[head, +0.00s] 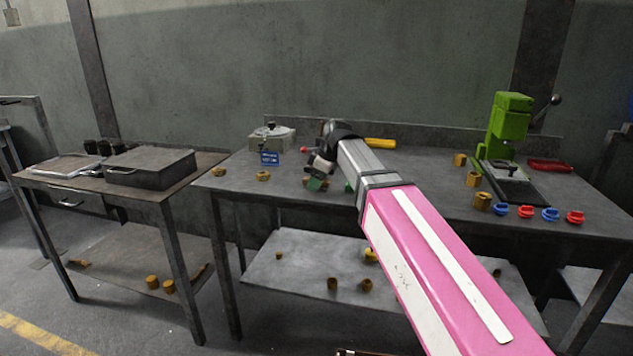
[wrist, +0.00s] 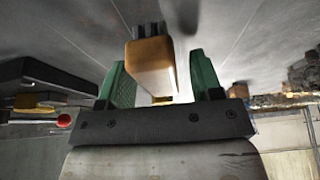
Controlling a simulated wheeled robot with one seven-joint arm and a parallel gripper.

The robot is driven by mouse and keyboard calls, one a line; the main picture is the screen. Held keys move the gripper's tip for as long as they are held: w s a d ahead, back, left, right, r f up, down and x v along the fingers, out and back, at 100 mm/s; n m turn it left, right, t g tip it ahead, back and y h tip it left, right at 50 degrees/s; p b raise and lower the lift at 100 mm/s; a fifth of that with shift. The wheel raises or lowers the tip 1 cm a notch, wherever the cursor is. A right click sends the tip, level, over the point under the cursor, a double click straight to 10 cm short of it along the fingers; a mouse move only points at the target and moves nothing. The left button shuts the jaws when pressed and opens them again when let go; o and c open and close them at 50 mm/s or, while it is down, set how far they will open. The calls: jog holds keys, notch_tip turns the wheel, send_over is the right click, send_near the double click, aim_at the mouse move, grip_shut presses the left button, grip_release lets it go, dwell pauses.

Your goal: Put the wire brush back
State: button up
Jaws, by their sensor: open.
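My gripper (head: 318,183) is low over the left part of the main workbench (head: 225,188), its green fingers pointing down. In the wrist view my gripper (wrist: 157,62) is open. Its fingers stand left and right of a brown block with dark bristle-like prongs, which looks like the wire brush (wrist: 152,68). A gap shows on each side of the block, wider on the right. In the head view the brush is mostly hidden by my gripper and arm.
A lidded pot (head: 270,138) with a blue label stands behind left. A yellow-handled tool (head: 381,143) lies behind my arm. A green press (head: 508,130), brass fittings (head: 482,201) and red and blue pieces (head: 550,214) are at right. A grey box (head: 150,167) sits on the left table.

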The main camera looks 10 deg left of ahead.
jog(key=shift+r, duration=0.1)
jog(key=v, duration=1.2)
dwell(0.8)
